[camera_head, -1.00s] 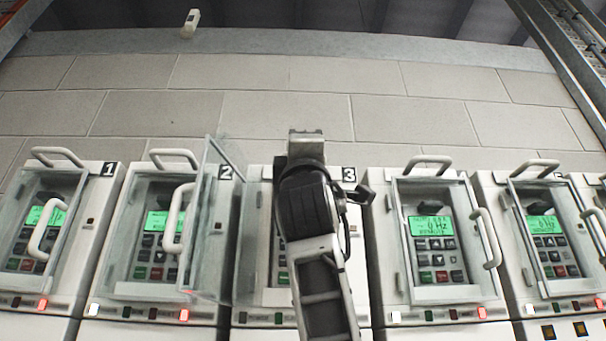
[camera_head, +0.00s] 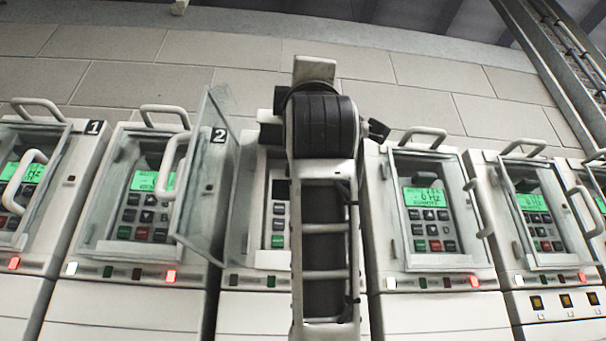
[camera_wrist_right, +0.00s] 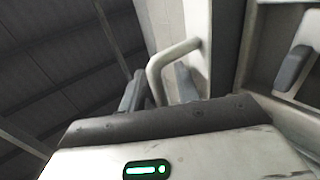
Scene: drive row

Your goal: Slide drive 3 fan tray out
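Drive 3 (camera_head: 255,255) is the middle cabinet in the head view. Its clear door (camera_head: 207,180) stands open to the left, and part of its keypad (camera_head: 279,215) shows. My right arm stretches up in front of it and hides its top, its number and any handle there. In the right wrist view a pale bent handle (camera_wrist_right: 160,62) rises close in front of my right gripper (camera_wrist_right: 163,92), apparently between the dark fingers. Whether they touch or grip it is unclear. The tray itself cannot be made out. My left gripper is not in view.
Drive 2 (camera_head: 105,245), with its door shut, stands left of the open door. Drive 4 (camera_head: 430,270) stands close on the right, its door shut and handle jutting out. A block wall (camera_head: 230,55) rises behind the row.

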